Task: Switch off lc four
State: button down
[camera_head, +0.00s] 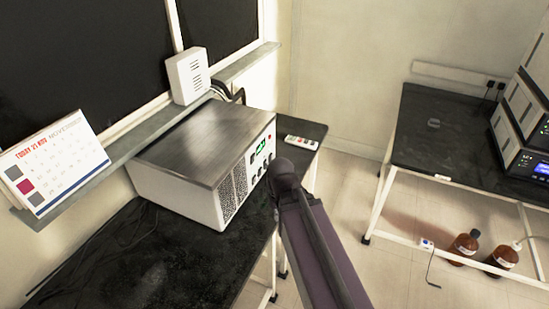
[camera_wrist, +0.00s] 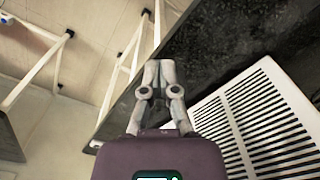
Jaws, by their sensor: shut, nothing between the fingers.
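No label reading "lc four" is legible in either view. A stack of instruments (camera_head: 525,122) with a lit blue screen stands at the right edge of the head view, partly cut off. A grey-topped instrument (camera_head: 205,145) with a green display, knobs and a vented side sits on the left bench. My gripper (camera_wrist: 160,64) is shut and empty in the wrist view. White vent slats (camera_wrist: 255,120) show to its right, apart from the fingers as far as I can tell. In the head view my arm hides the gripper, near the instrument's front right side.
The left black bench (camera_head: 165,262) holds cables and a small remote-like device (camera_head: 301,142). A right black bench (camera_head: 430,150) is mostly clear. Brown bottles (camera_head: 466,243) stand on the floor below it. A calendar (camera_head: 52,163) and white box (camera_head: 187,75) sit on the ledge.

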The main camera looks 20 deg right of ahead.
aim_at(271, 158)
jog(key=w+d+m+t+y+b, duration=0.2)
jog(key=w+d+m, duration=0.6)
jog(key=w+m, duration=0.4)
jog(key=w+d+r+m+t+y+b, duration=0.1)
jog(key=w+d+m+t+y+b, duration=0.2)
jog(key=w+d+m, duration=0.6)
jog(key=shift+w+d+r+m+t+y+b, duration=0.3)
jog(key=shift+w+m+t+y, duration=0.5)
jog(key=shift+w+m+y, duration=1.05)
jog(key=shift+w+a+f+m+h, duration=0.1)
jog(key=shift+w+f+m+h, duration=0.05)
jog(key=shift+w+m+h, duration=0.3)
jog(key=b+x, duration=0.6)
jog(key=x, duration=0.4)
jog(key=shift+b, duration=0.3)
jog(key=shift+w+a+r+p, duration=0.25)
jog(key=shift+w+a+p, duration=0.1)
jog(key=shift+w+a, duration=0.35)
jog(key=shift+w+a+r, duration=0.1)
jog(key=shift+w+a, duration=0.4)
jog(key=shift+a, duration=0.25)
